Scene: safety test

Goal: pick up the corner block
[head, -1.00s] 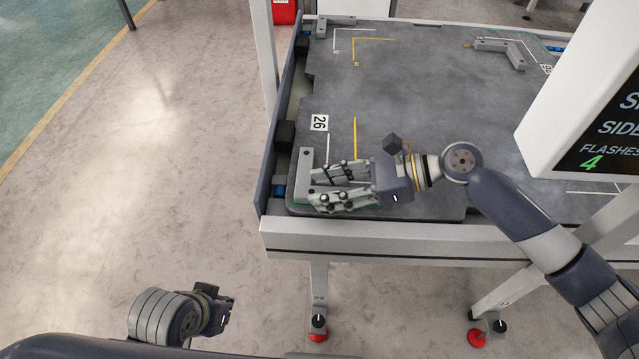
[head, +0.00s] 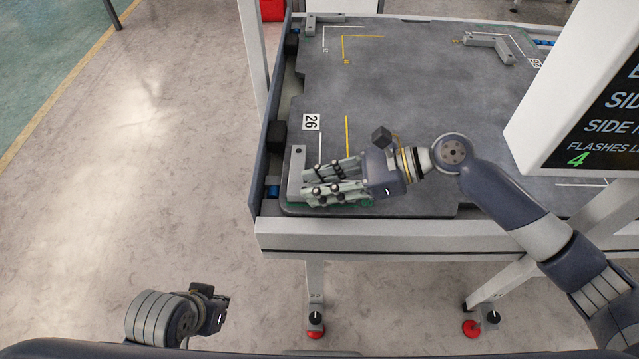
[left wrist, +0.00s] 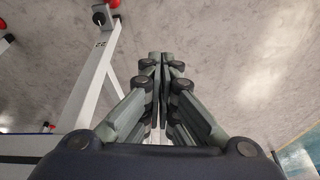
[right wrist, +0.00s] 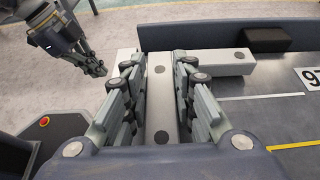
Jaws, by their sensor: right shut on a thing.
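The corner block is a light grey L-shaped piece (head: 297,171) at the table's near left corner. One arm runs along the left edge; the other lies mostly hidden between my right gripper's fingers. My right gripper (head: 310,184) reaches in from the right, low over the table, and is shut on this arm. In the right wrist view the block (right wrist: 160,68) shows between the two fingers, and its other arm extends right. The block appears to rest on the table. My left gripper (head: 219,307) is off the table at lower left; in the left wrist view its fingertips (left wrist: 160,62) meet, empty.
The grey table (head: 420,100) has a raised left rail (head: 268,150) with dark pads. Other corner blocks lie at the far right (head: 490,46) and far left (head: 327,19). A white-framed sign (head: 610,120) stands at the right. The table's middle is clear.

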